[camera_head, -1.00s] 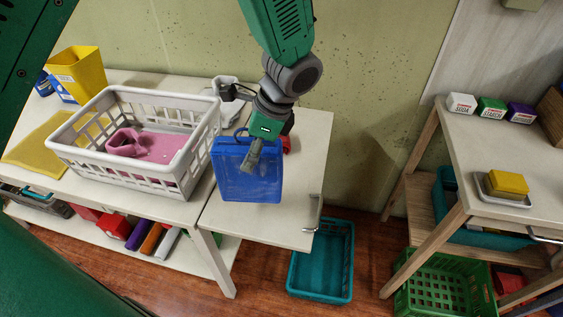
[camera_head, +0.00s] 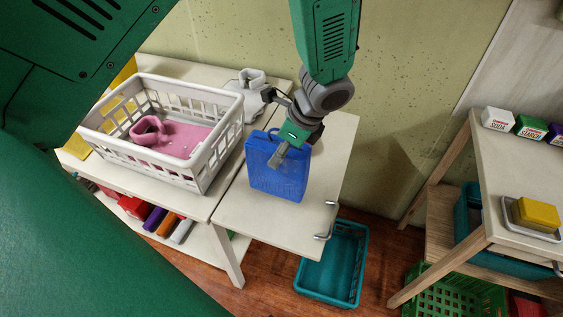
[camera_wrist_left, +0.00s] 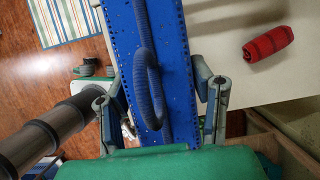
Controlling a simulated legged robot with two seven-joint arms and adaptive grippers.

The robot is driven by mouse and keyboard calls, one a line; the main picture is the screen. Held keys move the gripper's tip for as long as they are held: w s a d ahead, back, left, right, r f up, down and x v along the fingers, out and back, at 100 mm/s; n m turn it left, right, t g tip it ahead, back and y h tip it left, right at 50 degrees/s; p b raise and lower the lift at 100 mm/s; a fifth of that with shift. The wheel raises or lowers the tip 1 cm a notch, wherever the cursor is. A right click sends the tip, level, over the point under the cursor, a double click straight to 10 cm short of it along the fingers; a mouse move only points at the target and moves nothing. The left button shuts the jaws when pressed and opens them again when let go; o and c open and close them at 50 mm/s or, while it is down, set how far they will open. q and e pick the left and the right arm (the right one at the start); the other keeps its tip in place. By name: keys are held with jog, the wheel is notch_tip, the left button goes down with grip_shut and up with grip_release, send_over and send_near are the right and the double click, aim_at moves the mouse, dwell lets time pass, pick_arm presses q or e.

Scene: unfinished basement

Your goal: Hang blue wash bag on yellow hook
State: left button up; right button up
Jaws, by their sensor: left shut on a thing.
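The blue wash bag (camera_head: 278,180) hangs upright from my left gripper (camera_head: 281,153) over the light side table. My left gripper is shut on its upper part. In the left wrist view the bag (camera_wrist_left: 178,60) lies between the two fingers of the gripper (camera_wrist_left: 161,100), with its dark blue loop handle toward the camera. The bag's far side and lower edge are partly hidden. I see no yellow hook in either view. My right gripper is not in view.
A white basket (camera_head: 200,179) with pink things stands left of the bag. The side table (camera_head: 335,160) is mostly bare, with a metal handle at its edge. A teal crate (camera_head: 335,265) is on the floor. Another table (camera_head: 515,160) stands right. A red roll (camera_wrist_left: 268,42) shows in the wrist view.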

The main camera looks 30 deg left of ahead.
pick_arm(q)
notch_tip(320, 180, down, 4)
jog(key=shift+p, duration=0.45)
jog(key=shift+s, duration=0.1)
jog(key=o, duration=1.4)
jog(key=shift+f, duration=0.1)
jog(key=shift+c, duration=0.2)
jog(key=shift+f+b, duration=0.2)
jog(key=shift+b, duration=0.3)
jog(key=v, duration=1.4)
jog(key=shift+s+r, duration=0.15)
jog(key=shift+s, duration=0.25)
